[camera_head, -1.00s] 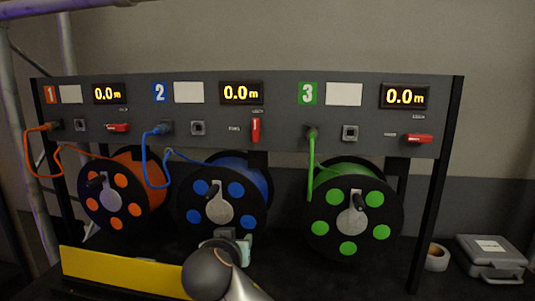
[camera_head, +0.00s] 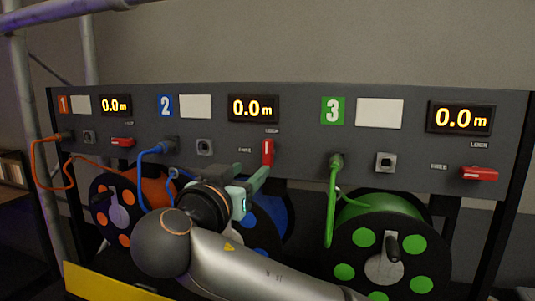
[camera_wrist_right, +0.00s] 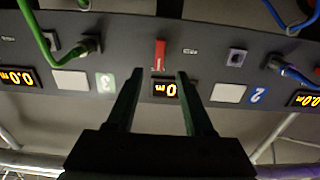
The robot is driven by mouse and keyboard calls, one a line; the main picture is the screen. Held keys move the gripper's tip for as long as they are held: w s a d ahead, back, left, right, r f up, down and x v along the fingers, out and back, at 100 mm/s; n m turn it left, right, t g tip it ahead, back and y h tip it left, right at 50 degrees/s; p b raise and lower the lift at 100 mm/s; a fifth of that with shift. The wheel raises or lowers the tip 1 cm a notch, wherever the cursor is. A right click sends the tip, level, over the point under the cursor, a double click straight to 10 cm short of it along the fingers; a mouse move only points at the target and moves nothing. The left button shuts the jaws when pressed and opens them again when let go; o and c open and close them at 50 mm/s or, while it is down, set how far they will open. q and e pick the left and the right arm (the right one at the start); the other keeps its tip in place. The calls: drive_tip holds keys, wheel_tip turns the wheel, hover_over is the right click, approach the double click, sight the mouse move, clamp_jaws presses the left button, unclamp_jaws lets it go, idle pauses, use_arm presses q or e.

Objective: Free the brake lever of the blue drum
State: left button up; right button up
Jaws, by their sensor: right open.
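The brake lever (camera_head: 268,152) of the blue drum is a red handle standing vertical on the panel, under display 2. The blue drum (camera_head: 268,215) is partly hidden behind my right arm. My right gripper (camera_head: 257,176) is open and empty, just below and in front of the lever. In the right wrist view, which is upside down, the lever (camera_wrist_right: 159,54) shows beyond the gap between the two open fingertips (camera_wrist_right: 156,76), with no contact visible. My left gripper is not in view.
The red levers of the orange drum (camera_head: 122,142) and the green drum (camera_head: 479,173) lie horizontal. A blue plug and cable (camera_head: 168,147) are left of the lever, a green cable (camera_head: 332,205) right of it. A yellow bar (camera_head: 110,283) runs along the front.

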sight(266, 156)
drive_tip(key=p+x, duration=0.2)
drive_tip(key=x, duration=0.7)
drive_tip(key=shift+w+p, duration=0.1)
drive_tip(key=shift+p, duration=0.3)
drive_tip(key=shift+w+d, duration=0.2)
drive_tip(key=shift+w, duration=0.2)
clamp_jaws()
